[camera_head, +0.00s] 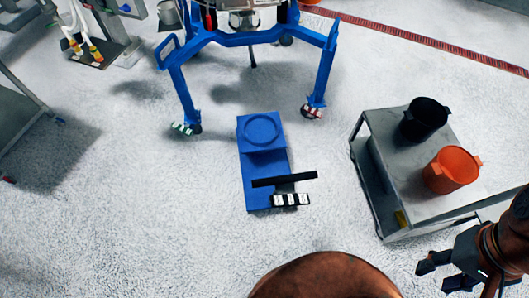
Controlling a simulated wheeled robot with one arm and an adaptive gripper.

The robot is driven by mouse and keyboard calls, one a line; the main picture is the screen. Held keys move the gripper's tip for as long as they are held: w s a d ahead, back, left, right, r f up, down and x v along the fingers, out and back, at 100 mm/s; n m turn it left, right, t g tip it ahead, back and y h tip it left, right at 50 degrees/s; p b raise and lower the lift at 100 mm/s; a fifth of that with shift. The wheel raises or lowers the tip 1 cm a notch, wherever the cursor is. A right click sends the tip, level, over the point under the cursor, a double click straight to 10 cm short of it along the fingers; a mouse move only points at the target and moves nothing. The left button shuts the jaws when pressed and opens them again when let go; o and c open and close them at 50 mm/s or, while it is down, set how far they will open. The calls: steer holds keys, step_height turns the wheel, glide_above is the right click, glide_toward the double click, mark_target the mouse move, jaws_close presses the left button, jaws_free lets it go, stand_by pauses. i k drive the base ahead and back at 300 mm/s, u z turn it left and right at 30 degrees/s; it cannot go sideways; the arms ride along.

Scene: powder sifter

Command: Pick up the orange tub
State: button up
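The orange tub (452,169) stands upright on the top of a grey metal cart (395,205) at the right, with small handles at its rim. My gripper (434,276) is at the lower right, below and in front of the cart in the picture. Its two dark fingers are apart with nothing between them. It does not touch the tub. Part of my arm runs off the right edge.
A black tub (424,119) stands just behind the orange tub on the same cart. A blue step-like platform (262,150) stands on the floor in the middle, below a blue-legged frame (250,38). The pale floor between platform and cart is clear.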

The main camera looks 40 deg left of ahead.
mark_target(454, 168)
steer(key=z, duration=1.95)
steer(key=i, duration=1.7)
